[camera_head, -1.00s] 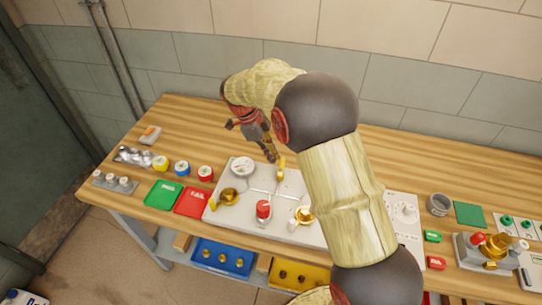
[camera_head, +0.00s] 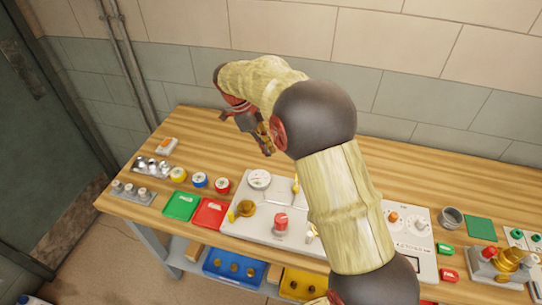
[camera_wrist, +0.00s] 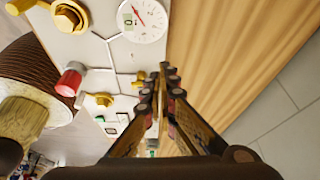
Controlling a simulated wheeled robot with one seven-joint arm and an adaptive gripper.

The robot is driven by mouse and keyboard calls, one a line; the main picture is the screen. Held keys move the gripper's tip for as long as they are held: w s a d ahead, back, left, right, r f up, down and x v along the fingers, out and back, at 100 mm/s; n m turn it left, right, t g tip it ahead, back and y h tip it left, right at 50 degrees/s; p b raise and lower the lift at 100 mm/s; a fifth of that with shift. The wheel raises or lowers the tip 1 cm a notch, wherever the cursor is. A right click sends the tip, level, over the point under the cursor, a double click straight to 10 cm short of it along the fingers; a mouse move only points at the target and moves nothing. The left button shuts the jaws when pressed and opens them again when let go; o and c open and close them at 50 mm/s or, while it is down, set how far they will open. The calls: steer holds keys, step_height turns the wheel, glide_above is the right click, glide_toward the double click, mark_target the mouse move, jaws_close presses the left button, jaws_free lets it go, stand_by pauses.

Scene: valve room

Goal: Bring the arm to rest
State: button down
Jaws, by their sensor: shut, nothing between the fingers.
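My gripper (camera_head: 268,150) hangs over the wooden workbench, above the back edge of a light grey valve panel. In the wrist view its two fingers (camera_wrist: 168,75) come together at the tips with nothing between them. The panel (camera_head: 262,222) carries a round white gauge (camera_head: 260,179), a brass valve (camera_head: 246,208) with a yellow handle, and a red knob (camera_head: 281,221). The wrist view also shows the gauge (camera_wrist: 145,20), the red knob (camera_wrist: 70,82) and brass fittings. My arm hides the right part of the panel in the head view.
Green (camera_head: 181,206) and red (camera_head: 210,214) trays lie left of the panel. Blue (camera_head: 234,263) and yellow (camera_head: 302,284) bins sit below. A grey cup (camera_head: 450,218) and a green square (camera_head: 481,228) stand right. The bench's back strip (camera_head: 205,130) is mostly clear before the tiled wall.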

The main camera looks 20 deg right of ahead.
steer(key=shift+w+a+r, duration=0.15)
steer(key=shift+a+r, duration=0.05)
steer(key=shift+r, duration=0.3)
